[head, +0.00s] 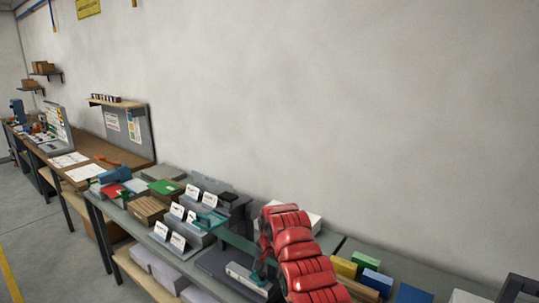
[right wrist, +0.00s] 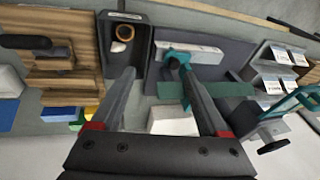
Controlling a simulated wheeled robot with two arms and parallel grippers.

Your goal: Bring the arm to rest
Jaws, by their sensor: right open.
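My right arm, red and ribbed, reaches over the workbench (head: 215,262) in the lower middle of the head view. It hides part of the bench and most of its own gripper. My left gripper is not in view.
Label stands (head: 178,212) and a slatted wooden block (head: 147,208) are left of the arm. Yellow (head: 344,267), green and blue blocks are right of it. A dark tray with a brass-coloured ring (right wrist: 125,32) is near the left finger. Open space lies above the bench.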

